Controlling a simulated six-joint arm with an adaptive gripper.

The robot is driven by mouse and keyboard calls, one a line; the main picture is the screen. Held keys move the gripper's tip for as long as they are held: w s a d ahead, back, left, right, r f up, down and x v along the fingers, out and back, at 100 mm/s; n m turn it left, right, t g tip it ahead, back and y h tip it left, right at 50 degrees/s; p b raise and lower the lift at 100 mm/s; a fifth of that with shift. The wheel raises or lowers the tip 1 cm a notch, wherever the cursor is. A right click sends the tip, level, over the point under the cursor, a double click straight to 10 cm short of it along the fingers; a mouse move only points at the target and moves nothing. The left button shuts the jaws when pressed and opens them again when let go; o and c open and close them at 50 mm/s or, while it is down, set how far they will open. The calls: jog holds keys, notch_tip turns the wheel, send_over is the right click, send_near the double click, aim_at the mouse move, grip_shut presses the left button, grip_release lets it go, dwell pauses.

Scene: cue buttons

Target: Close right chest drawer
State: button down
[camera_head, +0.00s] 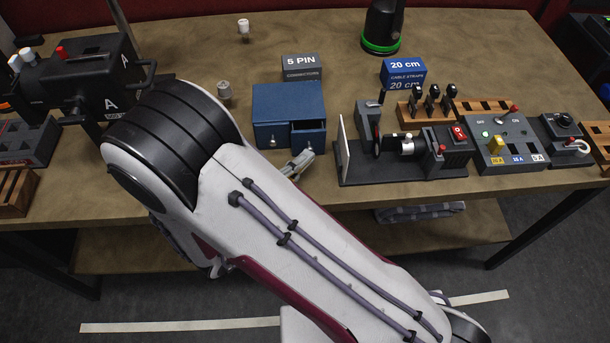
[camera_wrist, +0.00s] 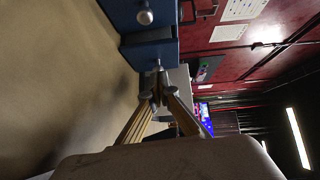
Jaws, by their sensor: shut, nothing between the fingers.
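A small blue chest (camera_head: 288,98) with two side-by-side drawers stands on the table, and its front also shows at the top of the wrist view (camera_wrist: 125,12). The left drawer (camera_head: 273,137) looks shut. The right drawer (camera_head: 308,140) is pulled out, with its dark inside showing from above; it also juts out in the wrist view (camera_wrist: 150,50). My gripper (camera_head: 302,160) is just in front of the right drawer. In the wrist view its fingertips (camera_wrist: 156,93) are together and empty, close to the drawer's knob (camera_wrist: 158,68). I cannot tell whether they touch it.
A device with a lens and red switch (camera_head: 400,155) stands right of the chest. A 5 PIN box (camera_head: 301,67) and a blue cable-strap box (camera_head: 403,72) lie behind. A grey cylinder (camera_head: 224,90) stands left of the chest. The table's front edge is close below my gripper.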

aim_at(310, 141)
jog(key=shift+w, duration=1.55)
jog(key=shift+r, duration=0.1)
jog(key=shift+s, duration=0.1)
jog(key=shift+s, duration=0.5)
jog(key=s, duration=0.3)
jog(key=shift+r, duration=0.1)
jog(key=v, duration=1)
jog(key=shift+d, duration=0.1)
